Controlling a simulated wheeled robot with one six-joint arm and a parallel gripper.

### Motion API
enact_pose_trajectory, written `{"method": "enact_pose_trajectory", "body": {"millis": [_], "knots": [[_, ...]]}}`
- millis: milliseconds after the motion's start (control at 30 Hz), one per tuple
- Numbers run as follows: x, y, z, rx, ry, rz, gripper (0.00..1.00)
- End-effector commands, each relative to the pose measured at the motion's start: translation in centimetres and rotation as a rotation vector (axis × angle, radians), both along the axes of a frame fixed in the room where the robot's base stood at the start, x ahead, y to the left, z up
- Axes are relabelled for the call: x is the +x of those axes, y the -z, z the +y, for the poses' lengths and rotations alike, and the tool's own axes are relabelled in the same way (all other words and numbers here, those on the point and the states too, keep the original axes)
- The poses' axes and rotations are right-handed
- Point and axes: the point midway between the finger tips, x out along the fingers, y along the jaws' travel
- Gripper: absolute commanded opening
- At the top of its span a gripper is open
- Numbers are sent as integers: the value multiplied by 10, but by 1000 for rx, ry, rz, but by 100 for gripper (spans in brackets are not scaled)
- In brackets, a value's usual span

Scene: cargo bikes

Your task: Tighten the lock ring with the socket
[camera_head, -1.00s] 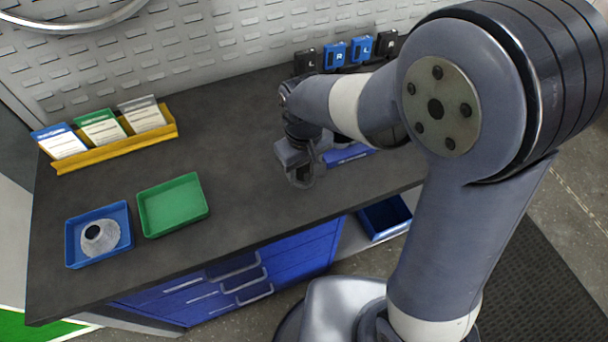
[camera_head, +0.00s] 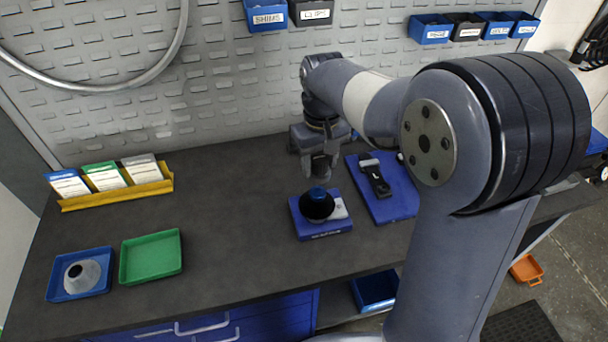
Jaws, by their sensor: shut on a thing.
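My gripper (camera_head: 319,172) points down above the back part of the bench in the head view. It is shut on a small dark grey piece at its fingertips, which I take for the socket; its outline blends with the fingers. Below and in front of it, a round black part with a blue top (camera_head: 317,203) sits on a blue block (camera_head: 323,231). The gripper and this part look apart. No lock ring can be told apart for sure at this size.
The bench middle is clear.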

Motion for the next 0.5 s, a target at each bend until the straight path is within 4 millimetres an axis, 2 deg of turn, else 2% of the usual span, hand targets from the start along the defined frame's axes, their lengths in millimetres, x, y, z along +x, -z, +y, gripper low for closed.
{"method": "enact_pose_trajectory", "body": {"millis": [267,500], "knots": [[1,10,-1,0,3,0,23],[1,29,-1,0,3,0,23]]}}
